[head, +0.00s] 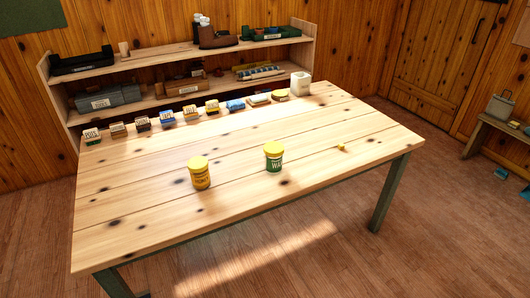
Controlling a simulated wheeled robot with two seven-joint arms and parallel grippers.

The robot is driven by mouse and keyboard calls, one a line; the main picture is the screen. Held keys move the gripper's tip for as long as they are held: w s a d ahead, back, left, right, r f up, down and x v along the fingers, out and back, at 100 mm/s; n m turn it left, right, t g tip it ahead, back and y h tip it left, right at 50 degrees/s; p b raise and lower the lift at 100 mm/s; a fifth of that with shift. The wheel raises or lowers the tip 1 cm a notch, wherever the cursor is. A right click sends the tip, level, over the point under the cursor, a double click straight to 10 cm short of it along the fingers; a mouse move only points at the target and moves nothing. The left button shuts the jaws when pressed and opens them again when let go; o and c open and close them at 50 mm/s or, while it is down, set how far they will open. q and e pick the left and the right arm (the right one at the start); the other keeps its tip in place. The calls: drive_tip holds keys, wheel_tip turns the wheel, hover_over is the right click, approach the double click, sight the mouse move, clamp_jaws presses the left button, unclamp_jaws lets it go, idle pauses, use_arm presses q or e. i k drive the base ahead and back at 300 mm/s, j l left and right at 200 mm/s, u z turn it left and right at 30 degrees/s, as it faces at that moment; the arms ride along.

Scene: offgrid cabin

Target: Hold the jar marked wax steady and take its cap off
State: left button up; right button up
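The jar marked wax (274,163) stands upright on the wooden table, right of the table's middle and towards the near side. It has a green and white label and its yellow cap (273,148) is on top. A second jar (200,178), yellow with a yellow cap and darker lettering that I cannot read, stands upright to its left, apart from it. Neither of my grippers is in view, and nothing touches the wax jar.
The wooden table (150,195) is bare around the jars. A small yellow thing (341,147) lies to the right. A row of small labelled boxes and a white container (300,84) line the far edge. A loaded shelf (180,62) stands behind; floor lies open in front.

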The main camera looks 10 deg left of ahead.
sight(273, 166)
drive_tip(key=i+l+u, duration=0.6)
drive_tip(key=l, duration=0.4)
drive_tip(key=i+j, duration=0.05)
drive_tip(key=i, duration=0.05)
